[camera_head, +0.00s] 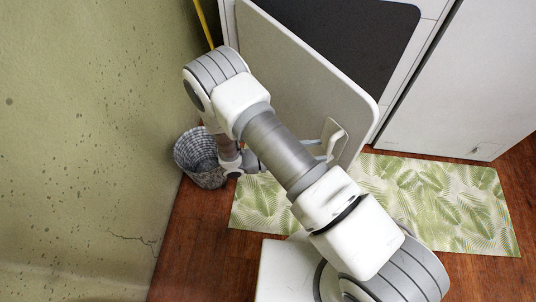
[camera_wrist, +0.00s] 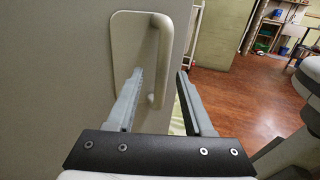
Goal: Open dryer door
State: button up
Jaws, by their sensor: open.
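The dryer door (camera_head: 290,70) is a pale flat panel with rounded corners. In the head view it stands swung out at an angle from the white dryer body (camera_head: 408,68), with a dark rounded area (camera_head: 365,30) showing behind it. The door's light handle (camera_head: 334,138) sits in a recessed plate near the door's edge. In the wrist view the handle (camera_wrist: 158,62) stands upright between the fingers of my gripper (camera_wrist: 160,75). The fingers are open, one on each side, without closing on it.
A woven basket (camera_head: 200,160) stands against the green wall (camera_head: 80,130) at left. A leaf-pattern mat (camera_head: 440,200) lies on the wood floor. Another white cabinet or appliance (camera_head: 470,90) stands right of the dryer. Open floor (camera_wrist: 240,100) shows at right in the wrist view.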

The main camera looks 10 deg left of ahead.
jog(key=p+v, duration=0.1)
jog(key=v, duration=1.3)
jog(key=shift+a, duration=0.35)
jog(key=shift+s, duration=0.1)
